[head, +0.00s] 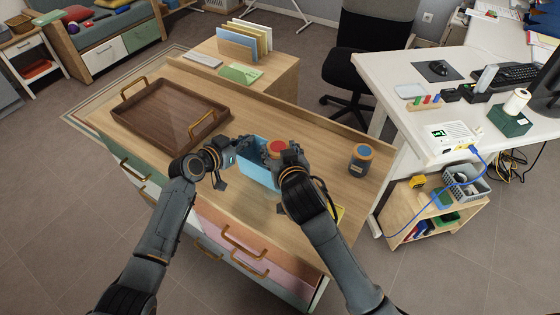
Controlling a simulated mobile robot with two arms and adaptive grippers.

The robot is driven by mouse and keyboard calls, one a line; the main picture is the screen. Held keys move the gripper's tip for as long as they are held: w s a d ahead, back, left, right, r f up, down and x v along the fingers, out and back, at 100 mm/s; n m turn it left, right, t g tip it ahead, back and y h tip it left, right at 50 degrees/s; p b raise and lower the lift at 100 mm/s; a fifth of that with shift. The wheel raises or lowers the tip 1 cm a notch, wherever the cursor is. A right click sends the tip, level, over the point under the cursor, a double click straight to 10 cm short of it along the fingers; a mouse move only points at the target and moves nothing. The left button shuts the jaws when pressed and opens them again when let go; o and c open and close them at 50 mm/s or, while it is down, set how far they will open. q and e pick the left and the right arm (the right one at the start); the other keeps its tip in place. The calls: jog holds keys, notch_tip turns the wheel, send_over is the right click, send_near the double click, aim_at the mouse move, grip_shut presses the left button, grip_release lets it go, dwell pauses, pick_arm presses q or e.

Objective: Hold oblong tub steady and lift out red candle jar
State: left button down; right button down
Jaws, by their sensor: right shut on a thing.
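The oblong tub (257,174) is light blue and stands on the wooden top of a low cabinet, between my two grippers. The red candle jar (278,147) shows its red top at the tub's far right end; its lower part is hidden by my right gripper. My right gripper (279,156) is shut on the red candle jar. Whether the jar's base is clear of the tub cannot be told. My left gripper (230,162) is at the tub's left end; its fingers are too small and dark to show whether they are open or shut on the wall.
A dark jar with a blue top (361,157) stands to the right on the cabinet top. A brown wooden tray (168,141) with brass handles lies at the left. Something yellow (339,213) shows partly behind my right arm. A white desk (400,72) stands at the right.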

jog(key=shift+r, duration=2.3)
pick_arm(q)
jog(key=c, duration=2)
grip_release()
jog(key=shift+c, duration=0.2)
jog(key=o, duration=0.6)
pick_arm(e)
jog(key=shift+w, duration=0.1)
pick_arm(q)
jog(key=shift+s+a, duration=0.1)
jog(key=shift+a, duration=0.05)
jog(key=v, duration=1.1)
jog(key=shift+s+a+r, duration=0.15)
jog(key=shift+s, duration=0.2)
